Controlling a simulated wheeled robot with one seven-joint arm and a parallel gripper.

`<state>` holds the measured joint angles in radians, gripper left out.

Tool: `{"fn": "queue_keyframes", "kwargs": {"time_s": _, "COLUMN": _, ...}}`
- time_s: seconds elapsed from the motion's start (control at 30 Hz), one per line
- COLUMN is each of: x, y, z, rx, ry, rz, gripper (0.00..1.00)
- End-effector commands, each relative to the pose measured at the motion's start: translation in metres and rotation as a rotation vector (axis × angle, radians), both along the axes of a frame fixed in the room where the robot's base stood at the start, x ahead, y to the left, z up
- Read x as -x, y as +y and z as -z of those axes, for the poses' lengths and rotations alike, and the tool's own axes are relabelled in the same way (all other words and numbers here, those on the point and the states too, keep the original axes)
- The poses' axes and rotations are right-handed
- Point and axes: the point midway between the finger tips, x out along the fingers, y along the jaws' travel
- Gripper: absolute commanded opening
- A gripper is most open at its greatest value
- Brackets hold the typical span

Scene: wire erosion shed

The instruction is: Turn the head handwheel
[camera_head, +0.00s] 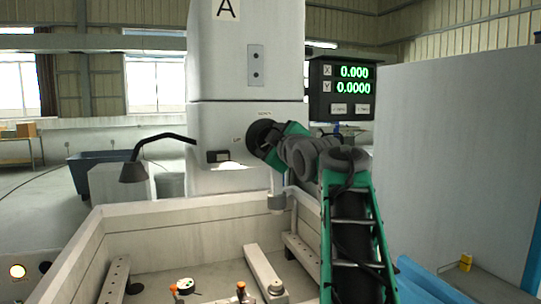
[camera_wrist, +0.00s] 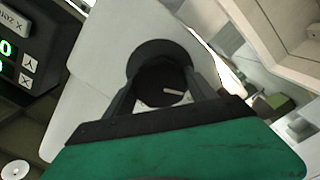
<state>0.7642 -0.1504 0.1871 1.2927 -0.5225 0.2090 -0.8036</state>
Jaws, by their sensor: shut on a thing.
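The head handwheel (camera_head: 258,135) is a black round wheel on the front of the white machine head (camera_head: 225,123). In the wrist view the handwheel (camera_wrist: 160,54) fills the space between my two dark fingers, with a pale line on its dark face. My gripper (camera_head: 270,138) reaches it from the right in the head view and is shut on it. In the wrist view my gripper (camera_wrist: 163,90) has one finger on each side of the wheel. My arm hides part of the wheel in the head view.
A black lamp (camera_head: 133,171) stands on the left. Below is an open tank (camera_head: 180,222) with clamp bars (camera_head: 263,270). A large grey panel (camera_head: 455,150) stands at right.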

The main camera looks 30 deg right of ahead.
Motion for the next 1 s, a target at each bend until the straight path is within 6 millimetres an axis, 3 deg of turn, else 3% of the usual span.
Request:
{"fn": "queue_keyframes", "kwargs": {"time_s": 0.03, "x": -0.0005, "y": -0.0001, "z": 0.0079, "rx": 0.04, "ry": 0.012, "rz": -0.001, "gripper": 0.24}}
{"fn": "queue_keyframes", "kwargs": {"time_s": 1.0, "x": -0.0009, "y": -0.0005, "z": 0.0041, "rx": 0.925, "ry": 0.243, "rz": -0.001, "gripper": 0.24}}
